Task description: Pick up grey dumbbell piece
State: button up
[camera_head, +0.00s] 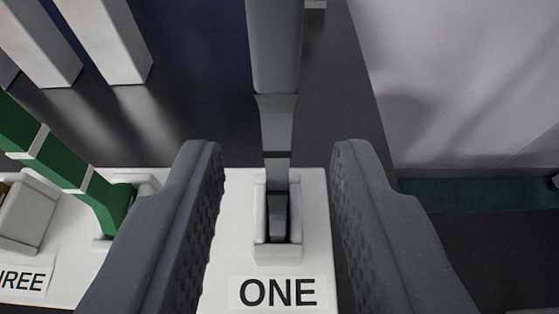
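The grey dumbbell piece (275,60) stands upright with its lower end in a white slotted holder (277,252) above the label "ONE". It is wide at the top, narrows lower down, and its top runs out of view. My gripper (277,165) is open, with one dark textured finger on each side of the piece. Gaps show between both fingers and the piece, so neither touches it in this view.
A green piece (60,160) leans in the white rack (70,290) at the left, near a label ending in "REE". White posts (105,40) stand at the upper left. A pale grey surface (470,80) fills the upper right. The dark area at lower right looks clear.

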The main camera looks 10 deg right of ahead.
jog(key=shift+x, duration=1.45)
jog(key=shift+r, duration=0.1)
grip_shut()
jog(key=shift+r, duration=0.15)
